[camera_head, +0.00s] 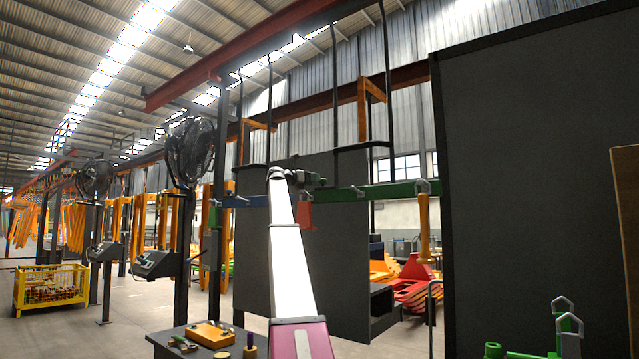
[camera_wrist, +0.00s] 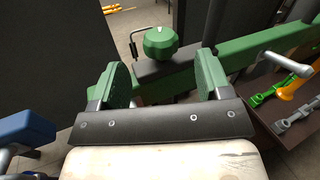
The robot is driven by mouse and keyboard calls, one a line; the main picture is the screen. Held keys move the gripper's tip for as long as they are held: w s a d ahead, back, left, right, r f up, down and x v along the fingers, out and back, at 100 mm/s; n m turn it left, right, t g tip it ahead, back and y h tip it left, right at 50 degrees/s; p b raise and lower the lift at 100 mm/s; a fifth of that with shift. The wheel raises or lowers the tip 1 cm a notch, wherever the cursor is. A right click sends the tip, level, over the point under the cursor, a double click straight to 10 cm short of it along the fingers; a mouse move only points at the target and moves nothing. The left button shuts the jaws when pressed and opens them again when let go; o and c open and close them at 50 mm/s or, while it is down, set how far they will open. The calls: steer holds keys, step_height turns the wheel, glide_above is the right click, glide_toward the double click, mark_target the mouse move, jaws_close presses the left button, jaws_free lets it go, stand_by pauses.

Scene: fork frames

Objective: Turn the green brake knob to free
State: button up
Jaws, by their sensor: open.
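The green knob (camera_wrist: 160,41) is a faceted, rounded knob standing on a dark grey block (camera_wrist: 158,70) beside a green beam (camera_wrist: 262,46) in the wrist view. My gripper (camera_wrist: 162,72) is open, with one green-padded finger at each side. The knob shows between the two fingers and a little beyond them. I see no contact with it. In the head view my gripper (camera_head: 308,179) is small at the end of my white arm, close to the hanging beam (camera_head: 385,189). I cannot make out the knob clearly there.
A blue part (camera_wrist: 25,128) is at the lower left. A dark panel (camera_head: 330,250) hangs behind my arm.

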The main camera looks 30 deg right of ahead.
steer(key=shift+a, duration=2.45)
